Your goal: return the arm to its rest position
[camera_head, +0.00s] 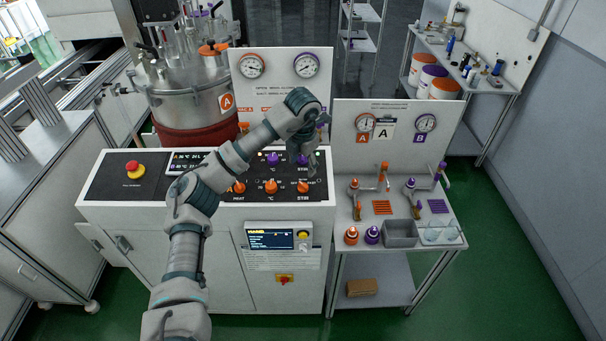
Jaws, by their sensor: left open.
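My left arm reaches up from the bottom of the view and bends over the control panel (108,180). My left gripper (309,170) points down at the right part of the panel, near the purple and orange knobs. It is open, and I see nothing held in it. Its fingers look small and partly blend with the panel, so I cannot tell whether they touch a knob. An orange knob (271,187) and a purple knob (272,159) show left of the gripper. My right gripper is not in view.
A red emergency button (132,167) sits at the panel's left. A steel kettle (190,100) stands behind. To the right, a side table (345,215) holds taps, a grey bin (400,233) and a clear tray (440,234). Green floor (510,290) lies free at right.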

